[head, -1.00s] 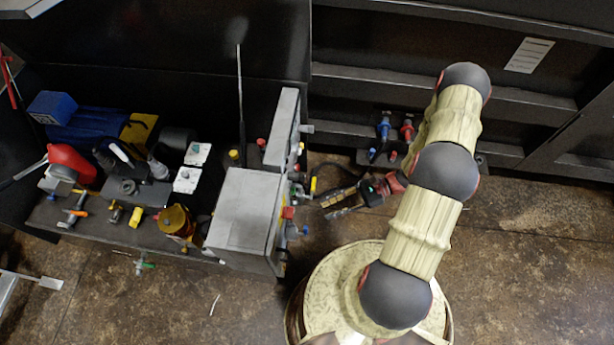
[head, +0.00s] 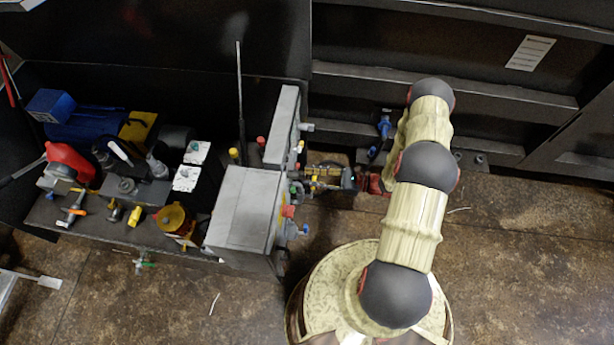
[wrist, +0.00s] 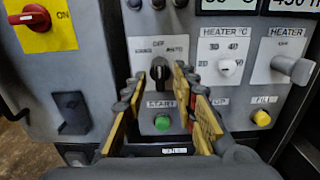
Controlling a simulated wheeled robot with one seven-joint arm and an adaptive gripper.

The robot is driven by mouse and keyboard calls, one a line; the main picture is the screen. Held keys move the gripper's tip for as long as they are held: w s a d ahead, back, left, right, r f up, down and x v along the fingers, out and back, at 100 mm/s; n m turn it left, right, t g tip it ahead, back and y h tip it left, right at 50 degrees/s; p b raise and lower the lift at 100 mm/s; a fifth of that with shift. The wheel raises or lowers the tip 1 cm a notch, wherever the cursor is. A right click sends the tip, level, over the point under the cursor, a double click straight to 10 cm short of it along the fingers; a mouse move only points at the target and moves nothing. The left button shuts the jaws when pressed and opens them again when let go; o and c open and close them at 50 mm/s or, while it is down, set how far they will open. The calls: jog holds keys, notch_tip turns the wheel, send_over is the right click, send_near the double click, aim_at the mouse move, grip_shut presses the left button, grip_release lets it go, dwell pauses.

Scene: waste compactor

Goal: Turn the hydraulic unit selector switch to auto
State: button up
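The hydraulic unit selector switch (wrist: 159,70) is a black knob on a pale plate in the wrist view. Its labels show OFF at the top, AUTO at the right and a blurred word at the left. The knob looks roughly upright, toward OFF. My gripper (wrist: 158,82) is open, with its yellow-padded fingers on either side of the knob's lower area and nothing held between them. I cannot tell whether the fingertips touch the knob or panel. In the head view my gripper (head: 318,176) is at the control boxes' right-hand face, and the switch is not discernible.
A green START button (wrist: 162,122) sits below the knob, between the fingers. A white heater knob (wrist: 227,68), a grey heater switch (wrist: 292,68) and a yellow button (wrist: 261,118) lie to the right. A red switch (wrist: 30,18) is at upper left. Open floor (head: 500,250) lies right.

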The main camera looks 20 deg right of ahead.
jog(key=shift+x, duration=0.9)
jog(key=shift+c, duration=1.3)
jog(key=c, duration=0.4)
grip_shut()
